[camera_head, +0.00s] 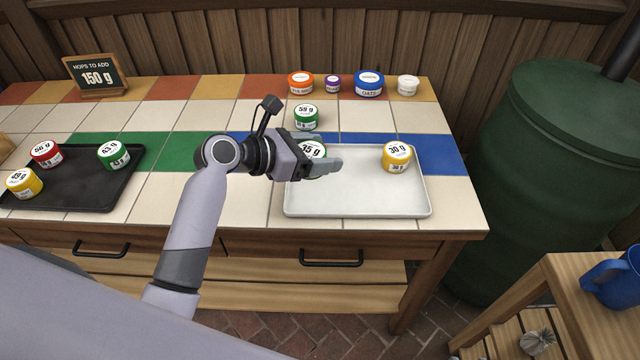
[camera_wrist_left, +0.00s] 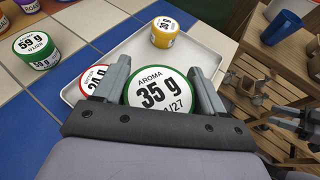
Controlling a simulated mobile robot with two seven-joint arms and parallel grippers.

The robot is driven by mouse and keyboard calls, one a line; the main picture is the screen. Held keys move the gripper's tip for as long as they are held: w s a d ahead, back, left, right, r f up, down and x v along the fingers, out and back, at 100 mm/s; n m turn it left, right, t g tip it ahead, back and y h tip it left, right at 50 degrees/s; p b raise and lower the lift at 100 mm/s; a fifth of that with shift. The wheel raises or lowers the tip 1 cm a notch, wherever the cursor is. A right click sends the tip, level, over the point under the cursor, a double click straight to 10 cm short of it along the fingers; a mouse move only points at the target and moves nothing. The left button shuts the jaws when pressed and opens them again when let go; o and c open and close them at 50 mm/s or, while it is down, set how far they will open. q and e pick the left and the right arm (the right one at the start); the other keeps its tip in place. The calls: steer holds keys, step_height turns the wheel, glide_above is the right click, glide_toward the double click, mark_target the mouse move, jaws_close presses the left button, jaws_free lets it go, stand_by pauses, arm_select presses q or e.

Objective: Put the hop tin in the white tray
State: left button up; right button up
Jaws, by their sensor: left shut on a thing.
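My left gripper (camera_head: 328,151) is over the left part of the white tray (camera_head: 360,197). It is shut on a green-rimmed hop tin marked 35 g (camera_wrist_left: 158,95), whose lid partly shows between the fingers in the head view (camera_head: 314,149). I cannot tell whether this tin touches the tray. A yellow hop tin marked 30 g (camera_head: 397,157) stands in the tray at the back right. A red-rimmed tin (camera_wrist_left: 92,79) shows beside the held tin in the wrist view, partly covered by a finger; the head view hides it.
A green 59 g tin (camera_head: 306,117) stands behind the tray. A black tray (camera_head: 75,185) with red, yellow and green tins lies at the left. A sign (camera_head: 97,76) reads 150 g. Small jars (camera_head: 369,83) line the back. The white tray's right front part is clear.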

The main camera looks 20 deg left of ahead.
mark_target(318, 193)
arm_select(q)
step_height(318, 193, down, 8)
steer(key=shift+r+b, duration=0.15)
steer(key=shift+b, duration=0.7)
steer(key=o, duration=0.8)
steer(key=shift+f, duration=0.25)
steer(key=shift+c, duration=0.2)
steer(key=shift+r, duration=0.25)
steer(key=p+v, duration=0.1)
steer(key=v, duration=1.1)
steer(key=shift+f+p, duration=0.1)
steer(key=shift+p, duration=0.3)
steer(key=shift+s+d, duration=0.1)
